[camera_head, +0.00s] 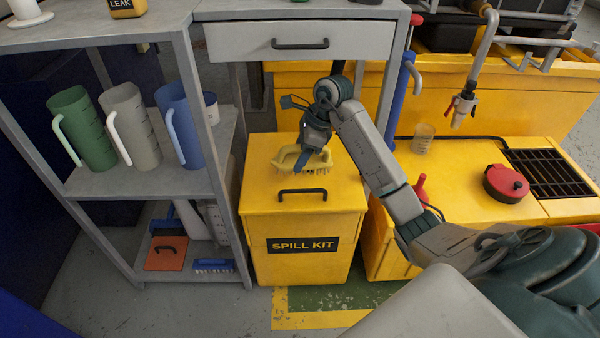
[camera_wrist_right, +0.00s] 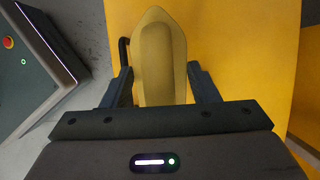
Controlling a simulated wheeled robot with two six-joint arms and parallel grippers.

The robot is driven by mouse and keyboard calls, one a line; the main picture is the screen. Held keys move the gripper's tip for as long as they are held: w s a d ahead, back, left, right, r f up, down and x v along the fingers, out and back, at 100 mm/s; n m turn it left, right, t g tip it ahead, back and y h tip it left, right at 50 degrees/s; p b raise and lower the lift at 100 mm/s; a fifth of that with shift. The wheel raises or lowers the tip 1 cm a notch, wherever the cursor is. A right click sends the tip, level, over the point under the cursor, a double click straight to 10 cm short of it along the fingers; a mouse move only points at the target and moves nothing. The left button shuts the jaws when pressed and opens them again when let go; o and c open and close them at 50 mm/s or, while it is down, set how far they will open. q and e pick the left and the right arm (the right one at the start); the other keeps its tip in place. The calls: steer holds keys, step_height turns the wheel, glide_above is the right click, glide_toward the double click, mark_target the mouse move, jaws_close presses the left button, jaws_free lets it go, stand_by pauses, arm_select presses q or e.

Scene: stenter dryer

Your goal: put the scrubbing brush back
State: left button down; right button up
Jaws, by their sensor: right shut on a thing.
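The scrubbing brush (camera_head: 289,157) has a yellow handle, with its bristles facing down. My right gripper (camera_head: 306,157) is shut on it, over the lid of the yellow spill kit bin (camera_head: 262,222). I cannot tell whether the bristles touch the lid. In the right wrist view the brush (camera_wrist_right: 160,60) lies between the two dark fingers of the gripper (camera_wrist_right: 160,88), its long body pointing away from the wrist. My left gripper is not in view.
A grey shelf unit (camera_head: 145,183) at left holds green, white and blue jugs. Its lower shelf holds a blue brush (camera_head: 213,266) and an orange dustpan-like item (camera_head: 166,253). A grey drawer (camera_head: 298,42) is above the bin. A red-lidded container (camera_head: 506,183) stands at right.

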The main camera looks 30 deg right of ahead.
steer(key=shift+s+f+b, duration=0.1)
steer(key=shift+f+b, duration=0.5)
steer(key=shift+f, duration=2.4)
steer(key=shift+f, duration=0.1)
steer(key=o, duration=0.7)
steer(key=shift+o, duration=0.2)
